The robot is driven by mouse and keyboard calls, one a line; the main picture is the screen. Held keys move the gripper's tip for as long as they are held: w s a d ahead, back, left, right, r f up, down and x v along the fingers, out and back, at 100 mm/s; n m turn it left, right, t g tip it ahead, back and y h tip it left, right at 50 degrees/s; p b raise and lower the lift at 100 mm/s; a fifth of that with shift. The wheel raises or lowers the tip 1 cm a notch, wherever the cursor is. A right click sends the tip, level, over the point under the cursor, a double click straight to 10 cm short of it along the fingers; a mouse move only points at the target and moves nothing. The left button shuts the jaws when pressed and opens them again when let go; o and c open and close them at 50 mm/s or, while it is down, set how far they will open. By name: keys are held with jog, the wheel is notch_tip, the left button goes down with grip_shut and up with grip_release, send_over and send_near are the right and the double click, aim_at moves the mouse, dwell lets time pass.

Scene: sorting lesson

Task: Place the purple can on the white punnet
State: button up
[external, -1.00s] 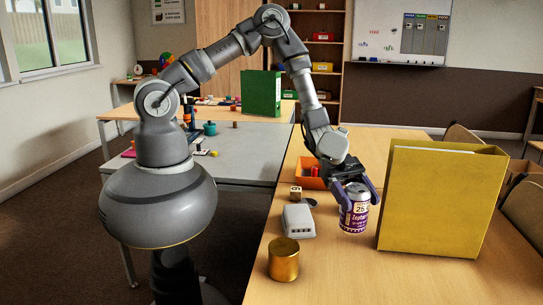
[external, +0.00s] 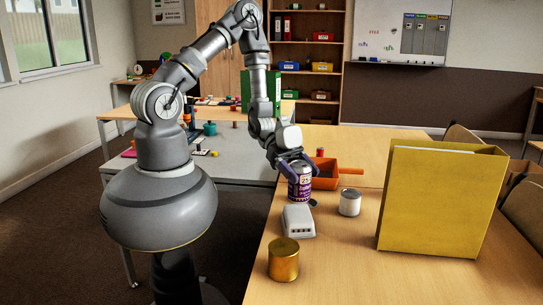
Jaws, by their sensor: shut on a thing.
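The purple can (external: 300,186), with a white and yellow label, is upright in my gripper (external: 298,168), which is shut on it. The white punnet (external: 298,222) seems to be the pale, slotted, upside-down box on the near table. In this view the can's lower end shows just above the punnet's far edge. I cannot tell whether the can is over the punnet or behind it, or whether they touch.
A gold cylinder (external: 284,262) stands in front of the punnet. An orange pan (external: 326,177) with a handle lies behind. A tall yellow file (external: 440,205) stands at right. Bare table lies between the gold cylinder and the file.

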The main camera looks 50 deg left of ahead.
aim_at(306, 192)
notch_tip(306, 192, down, 4)
jog(key=shift+f+b, duration=0.25)
jog(key=shift+b, duration=0.55)
jog(key=shift+r, duration=0.1)
jog(key=o, duration=1.3)
jog(key=shift+c, duration=0.2)
